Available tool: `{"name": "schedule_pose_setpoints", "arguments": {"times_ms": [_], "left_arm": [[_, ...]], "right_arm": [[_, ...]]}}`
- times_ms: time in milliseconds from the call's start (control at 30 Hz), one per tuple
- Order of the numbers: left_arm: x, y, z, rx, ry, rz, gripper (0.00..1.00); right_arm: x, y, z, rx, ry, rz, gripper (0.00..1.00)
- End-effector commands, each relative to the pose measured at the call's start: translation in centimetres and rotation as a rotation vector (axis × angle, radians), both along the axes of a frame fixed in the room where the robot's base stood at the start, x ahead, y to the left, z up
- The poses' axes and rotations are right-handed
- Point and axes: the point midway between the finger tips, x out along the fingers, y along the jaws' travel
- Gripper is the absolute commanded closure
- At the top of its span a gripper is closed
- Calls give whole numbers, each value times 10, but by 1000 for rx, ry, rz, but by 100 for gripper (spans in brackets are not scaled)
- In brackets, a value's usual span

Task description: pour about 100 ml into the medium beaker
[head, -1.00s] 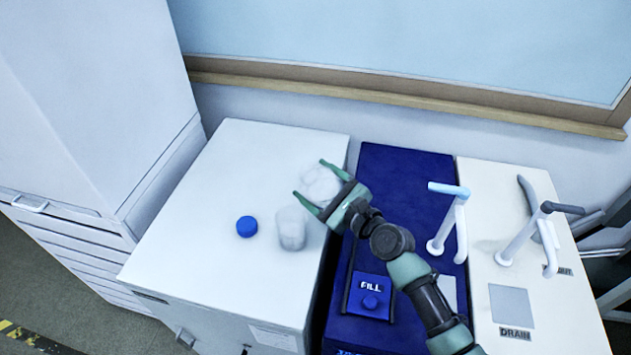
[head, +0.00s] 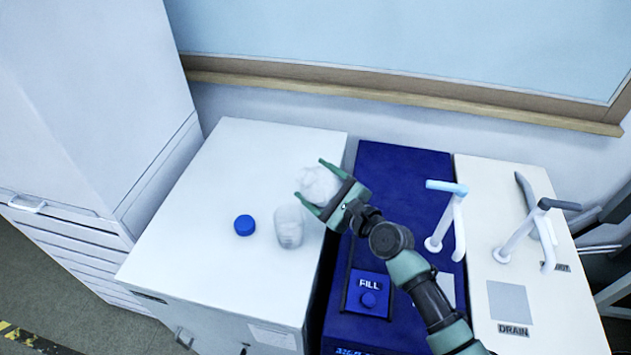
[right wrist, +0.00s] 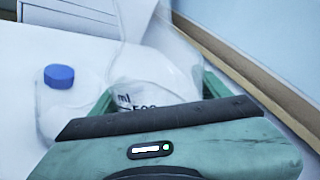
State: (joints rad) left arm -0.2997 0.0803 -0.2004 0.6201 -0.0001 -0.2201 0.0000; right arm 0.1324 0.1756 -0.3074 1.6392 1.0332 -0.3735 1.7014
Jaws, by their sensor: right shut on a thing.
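My right gripper (head: 319,190) is shut on a clear vessel (head: 319,183) above the back right of the white cabinet top. In the right wrist view this vessel (right wrist: 150,82) shows between the fingers, with "ml" and part of a number printed on it. I cannot tell its tilt or how much liquid it holds. A second clear vessel, which looks like a beaker (head: 289,228), stands on the white top just left of and in front of the gripper. It also shows in the right wrist view (right wrist: 80,105). My left gripper is not in view.
A blue cap (head: 244,225) is left of the standing beaker. Right of the white cabinet top (head: 200,255) stand a blue FILL unit (head: 400,175) with a tap (head: 448,215) and a cream DRAIN unit (head: 545,320). A wall and wooden ledge (head: 400,94) are behind. The white top's left side is clear.

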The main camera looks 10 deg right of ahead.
Motion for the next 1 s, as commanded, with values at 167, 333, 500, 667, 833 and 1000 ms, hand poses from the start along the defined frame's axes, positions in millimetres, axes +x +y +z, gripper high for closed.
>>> {"name": "schedule_pose_setpoints", "arguments": {"times_ms": [167, 333, 500, 667, 833, 1000], "left_arm": [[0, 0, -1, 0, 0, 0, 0], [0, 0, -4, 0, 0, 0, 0], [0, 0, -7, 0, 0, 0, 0], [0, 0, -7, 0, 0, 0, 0], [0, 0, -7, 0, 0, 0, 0], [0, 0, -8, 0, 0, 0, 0]], "right_arm": [[1, 0, 2, -3, -8, -1, 96], [2, -2, -4, -36, -24, -1, 96], [2, -4, -10, -81, -44, -2, 96], [3, -4, -10, -89, -48, -1, 96], [2, -4, -10, -88, -48, -1, 96], [3, -4, -12, -97, -52, -1, 96]]}}
